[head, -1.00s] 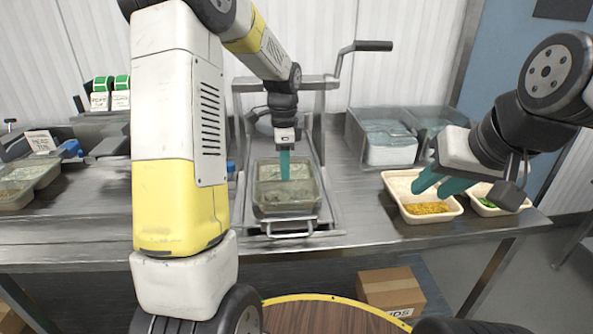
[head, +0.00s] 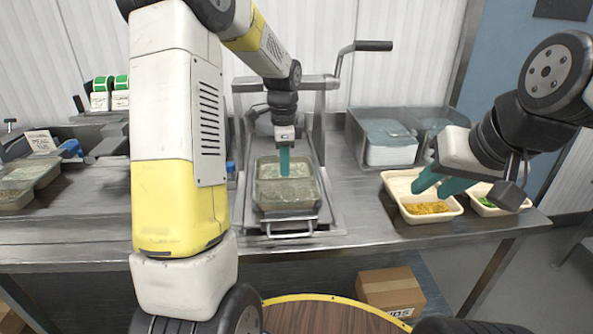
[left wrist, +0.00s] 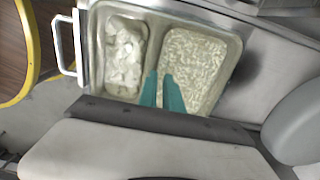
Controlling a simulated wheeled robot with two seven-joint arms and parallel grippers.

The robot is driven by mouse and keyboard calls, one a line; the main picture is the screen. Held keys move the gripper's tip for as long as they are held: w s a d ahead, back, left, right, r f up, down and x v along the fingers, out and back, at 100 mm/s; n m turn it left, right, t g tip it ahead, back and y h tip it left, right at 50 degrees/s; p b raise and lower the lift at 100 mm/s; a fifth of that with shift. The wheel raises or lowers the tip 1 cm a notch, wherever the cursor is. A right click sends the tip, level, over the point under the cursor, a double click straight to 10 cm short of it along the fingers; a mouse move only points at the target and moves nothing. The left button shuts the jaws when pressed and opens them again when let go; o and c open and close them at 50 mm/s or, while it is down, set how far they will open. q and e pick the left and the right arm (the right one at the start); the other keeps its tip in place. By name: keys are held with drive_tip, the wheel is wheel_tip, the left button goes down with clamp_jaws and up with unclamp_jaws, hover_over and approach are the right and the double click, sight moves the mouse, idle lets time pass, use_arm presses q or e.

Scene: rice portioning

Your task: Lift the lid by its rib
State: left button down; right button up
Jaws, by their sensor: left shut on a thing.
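A two-compartment tray (head: 262,205) sits in the metal frame at the middle of the bench. In the left wrist view the tray (left wrist: 97,50) shows white chunks in one compartment and pale grains in the other. The lid (head: 290,192) looks see-through over it, and its edges are hard to make out. My left gripper (head: 284,177) points down at the tray's middle. In the left wrist view its teal fingers (left wrist: 161,82) are close together along the divider line, shut on the lid's rib. My right gripper (head: 436,187) is open and empty above a food container.
A cream container (head: 400,212) of yellow food and another with green food (head: 480,207) stand at the right. Clear bins (head: 390,150) are behind them. A crank handle (head: 373,46) rises behind the tray frame. Another tray (head: 45,180) lies at the left.

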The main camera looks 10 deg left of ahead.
use_arm(q)
drive_tip(key=shift+r, duration=2)
